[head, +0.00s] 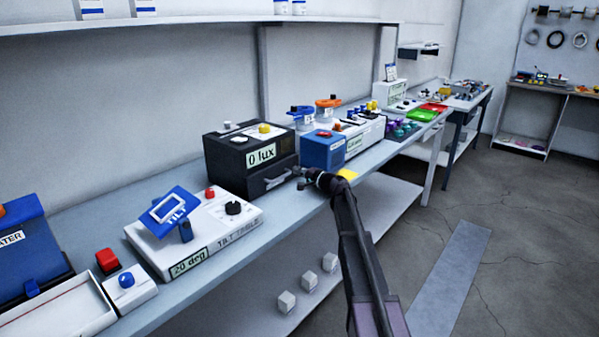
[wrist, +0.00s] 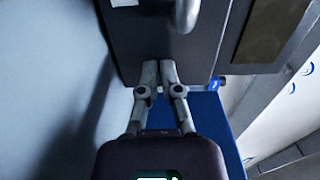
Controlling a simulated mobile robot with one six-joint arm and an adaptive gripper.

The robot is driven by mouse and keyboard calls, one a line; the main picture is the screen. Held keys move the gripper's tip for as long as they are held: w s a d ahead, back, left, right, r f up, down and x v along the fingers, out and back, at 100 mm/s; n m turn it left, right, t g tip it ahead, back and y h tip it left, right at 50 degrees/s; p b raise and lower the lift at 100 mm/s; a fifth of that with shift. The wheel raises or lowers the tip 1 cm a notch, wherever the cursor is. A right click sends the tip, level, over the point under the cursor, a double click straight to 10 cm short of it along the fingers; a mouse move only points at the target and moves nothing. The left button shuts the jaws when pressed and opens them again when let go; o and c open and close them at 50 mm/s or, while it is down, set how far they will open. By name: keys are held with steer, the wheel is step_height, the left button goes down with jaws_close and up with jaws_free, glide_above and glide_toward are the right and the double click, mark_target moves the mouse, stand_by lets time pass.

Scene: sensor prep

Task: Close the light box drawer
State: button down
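The light box (head: 237,151) is a black box with a "0 lux" display on the bench in the head view. Its dark drawer (head: 262,181) is low on the front, with a pale handle (head: 278,181), and seems to stand out a little. In the wrist view the drawer front (wrist: 130,40) fills the upper middle, with the grey curved handle (wrist: 186,14) at the top. My gripper (head: 304,178) is at the right end of the drawer front. In the wrist view its fingertips (wrist: 168,66) are together, empty, against or just before the dark front; contact is unclear.
A blue box (head: 323,151) stands right of the light box, close to my gripper. A white tilt table (head: 212,228) with a blue plate stands on the left.

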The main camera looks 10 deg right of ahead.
steer(key=shift+w+a, duration=0.1)
steer(key=shift+w, duration=0.1)
steer(key=shift+s+d+f, duration=0.1)
steer(key=shift+s+d, duration=0.25)
steer(key=shift+s, duration=0.15)
steer(key=v, duration=1.3)
steer(key=shift+s, duration=0.15)
steer(key=shift+s, duration=0.1)
